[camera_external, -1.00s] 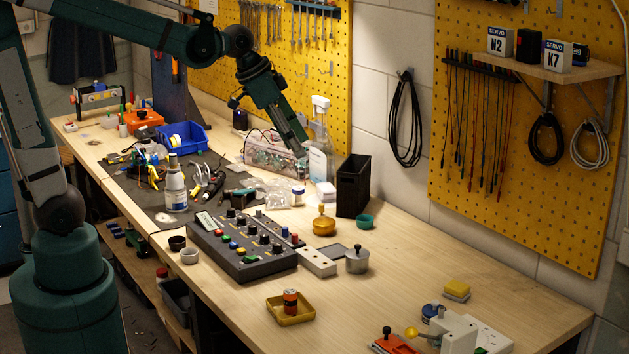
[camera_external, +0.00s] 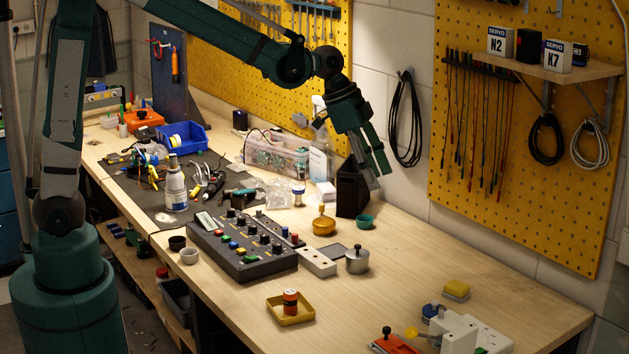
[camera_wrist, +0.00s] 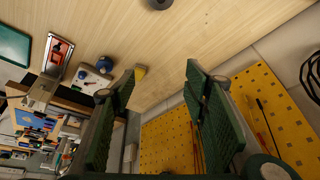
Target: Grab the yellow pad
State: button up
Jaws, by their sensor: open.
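The yellow pad (camera_external: 456,288) is a small yellow block lying on the bench at the right, beside the white power strip. In the wrist view a yellow piece (camera_wrist: 140,72) that looks like the pad shows just beside the left finger, partly hidden by it. My gripper (camera_external: 374,177) hangs high above the bench in front of the black holder, well up and to the left of the pad. Its two green-padded fingers (camera_wrist: 161,95) are apart, with nothing between them.
A white power strip (camera_external: 491,336), a blue-lidded jar (camera_external: 430,310) and an orange tool (camera_external: 393,344) stand near the pad. A metal pot (camera_external: 357,261) and a yellow tray (camera_external: 291,316) with a small can lie left of it. Bare wood (camera_external: 420,255) lies between.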

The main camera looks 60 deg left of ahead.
jog(key=w+d+f+m+g, duration=0.1)
jog(key=w+d+f+m, duration=0.2)
jog(key=w+d+f, duration=0.45)
jog(key=m+g+h, duration=0.1)
jog(key=m, duration=0.1)
send_near(456, 284)
jog(key=f, duration=0.1)
jog(key=shift+w+d+f, duration=0.25)
jog(key=shift+w, duration=0.05)
jog(key=shift+f, duration=0.1)
jog(key=shift+x, duration=1.2)
jog(key=shift+s+d+x, duration=0.1)
jog(key=shift+x, duration=1.2)
jog(key=shift+s+d+x, duration=0.1)
jog(key=shift+d+x, duration=0.05)
jog(key=shift+x, duration=1.2)
